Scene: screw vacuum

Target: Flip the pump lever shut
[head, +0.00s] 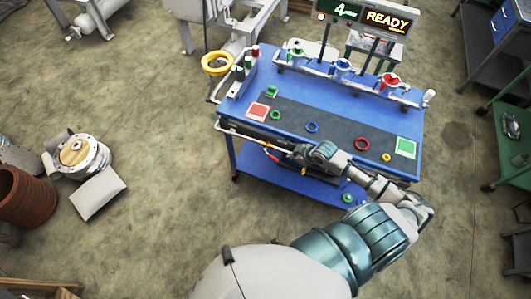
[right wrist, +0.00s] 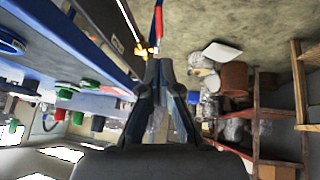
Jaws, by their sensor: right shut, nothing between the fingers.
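A small red-tipped part (head: 272,158) shows at the front edge of the blue cart, just left of my right gripper; it may be the pump lever, but it is too small to be sure. In the right wrist view a thin red and blue bar (right wrist: 158,24) stands beyond the fingertips, with small orange-yellow parts beside it. My right gripper (head: 296,152) is at the cart's front edge, pointing left, and it also shows in the right wrist view (right wrist: 157,70). Its fingers are shut and empty. Contact with the red part cannot be told. My left gripper is not in view.
The blue cart (head: 290,90) carries colored rings, a red pad (head: 258,111), a green pad (head: 405,148) and a back rail with green, blue and red fittings. A display (head: 365,17) reads "4" and "READY".

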